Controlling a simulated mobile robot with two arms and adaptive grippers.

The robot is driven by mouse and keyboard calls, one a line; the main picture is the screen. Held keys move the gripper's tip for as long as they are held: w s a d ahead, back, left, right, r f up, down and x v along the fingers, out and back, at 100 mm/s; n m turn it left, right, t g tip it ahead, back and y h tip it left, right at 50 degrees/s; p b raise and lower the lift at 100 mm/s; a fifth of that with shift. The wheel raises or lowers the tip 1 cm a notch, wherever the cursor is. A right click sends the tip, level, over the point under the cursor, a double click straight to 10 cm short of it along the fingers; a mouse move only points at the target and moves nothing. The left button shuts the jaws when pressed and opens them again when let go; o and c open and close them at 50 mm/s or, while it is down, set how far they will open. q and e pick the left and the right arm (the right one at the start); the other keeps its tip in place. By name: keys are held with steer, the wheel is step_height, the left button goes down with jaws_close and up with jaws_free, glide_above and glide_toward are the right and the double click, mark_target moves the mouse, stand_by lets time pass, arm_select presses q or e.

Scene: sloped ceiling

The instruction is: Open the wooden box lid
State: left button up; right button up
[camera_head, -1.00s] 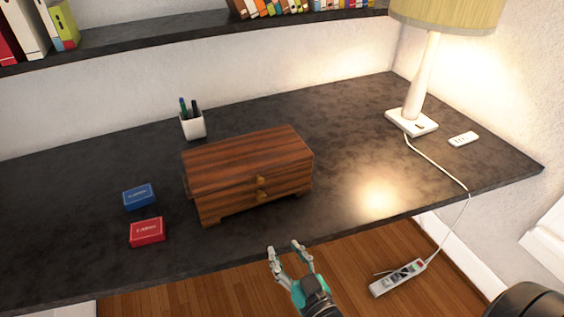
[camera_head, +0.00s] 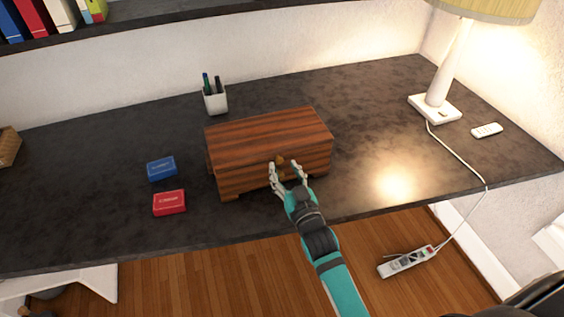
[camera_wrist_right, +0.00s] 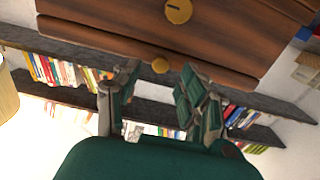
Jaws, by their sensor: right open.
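The brown striped wooden box (camera_head: 245,142) sits on the dark desk, its lid shut flat on top. A round brass knob (camera_head: 281,160) on its front shows just above my right gripper (camera_head: 285,170). My right gripper is open at the box's front face, its two fingers spread below and around the knob area. I cannot tell whether the fingers touch the box. My left gripper is not in view.
A blue card box (camera_head: 161,169) and a red card box (camera_head: 169,203) lie left of the wooden box. A white pen cup (camera_head: 215,100) stands behind it. A lamp (camera_head: 435,108) and a remote (camera_head: 487,130) are at the right. The desk (camera_head: 370,140) between is clear.

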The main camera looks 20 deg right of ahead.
steer(key=shift+w, duration=1.25)
jaws_close()
